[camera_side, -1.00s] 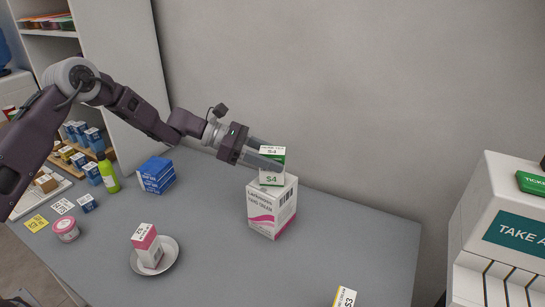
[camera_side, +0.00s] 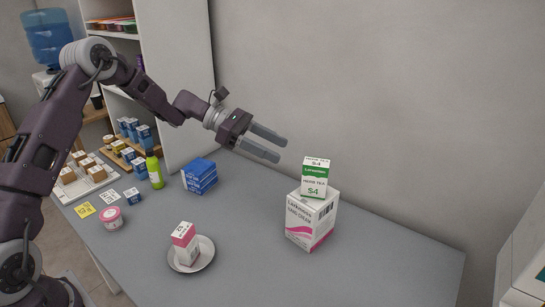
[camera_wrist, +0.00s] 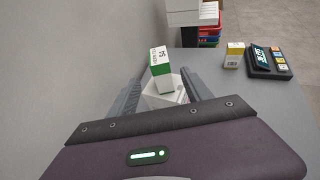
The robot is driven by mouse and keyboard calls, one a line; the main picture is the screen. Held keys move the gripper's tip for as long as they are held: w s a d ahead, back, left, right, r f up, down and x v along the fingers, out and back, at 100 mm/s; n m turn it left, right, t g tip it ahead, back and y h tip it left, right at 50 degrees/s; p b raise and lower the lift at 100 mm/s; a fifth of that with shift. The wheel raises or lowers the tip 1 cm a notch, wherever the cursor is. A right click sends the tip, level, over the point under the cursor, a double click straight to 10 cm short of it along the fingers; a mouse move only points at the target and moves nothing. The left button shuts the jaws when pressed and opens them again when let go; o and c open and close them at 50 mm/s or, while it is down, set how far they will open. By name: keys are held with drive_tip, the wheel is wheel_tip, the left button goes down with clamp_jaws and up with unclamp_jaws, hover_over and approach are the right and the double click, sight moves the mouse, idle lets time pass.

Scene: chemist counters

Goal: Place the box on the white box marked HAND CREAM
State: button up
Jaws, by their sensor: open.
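The white box marked HAND CREAM (camera_side: 311,222), with pink stripes, stands upright on the grey counter. A smaller green and white box marked HERBAL TEA (camera_side: 315,178) stands upright on its top. In the wrist view the tea box (camera_wrist: 160,70) shows beyond and between the fingers, with part of the white box (camera_wrist: 163,95) under it. My gripper (camera_side: 275,144) is open and empty, up and to the left of the tea box in the side view, clear of it. The fingers (camera_wrist: 163,93) also show in the wrist view.
A saucer (camera_side: 208,262) holds a pink and white box (camera_side: 185,243). Blue boxes (camera_side: 199,176), a green bottle (camera_side: 154,170) and a pink jar (camera_side: 112,217) stand to the left. A card terminal (camera_wrist: 268,60) and a yellow-white box (camera_wrist: 234,56) are farther along.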

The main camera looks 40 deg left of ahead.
drive_tip(key=s+d+r+m+g+y, duration=0.1)
drive_tip(key=s+d+r+m+y, duration=0.2)
drive_tip(key=s, duration=0.4)
drive_tip(key=s+d+r+m+g+y, duration=0.1)
drive_tip(key=s+r+m+y, duration=0.15)
drive_tip(key=s+m, duration=0.4)
drive_tip(key=s+d+r+m+g+y, duration=0.1)
drive_tip(key=s+d+r+m+y, duration=0.2)
drive_tip(key=s, duration=0.5)
drive_tip(key=s+a+m+t+y, duration=0.1)
drive_tip(key=s+a+m+y, duration=0.1)
drive_tip(key=s+m, duration=0.3)
drive_tip(key=s+a+m+t+y, duration=0.2)
drive_tip(key=s+a+m, duration=0.3)
drive_tip(key=s, duration=0.7)
drive_tip(key=shift+a+t, duration=0.15)
drive_tip(key=shift+t, duration=0.15)
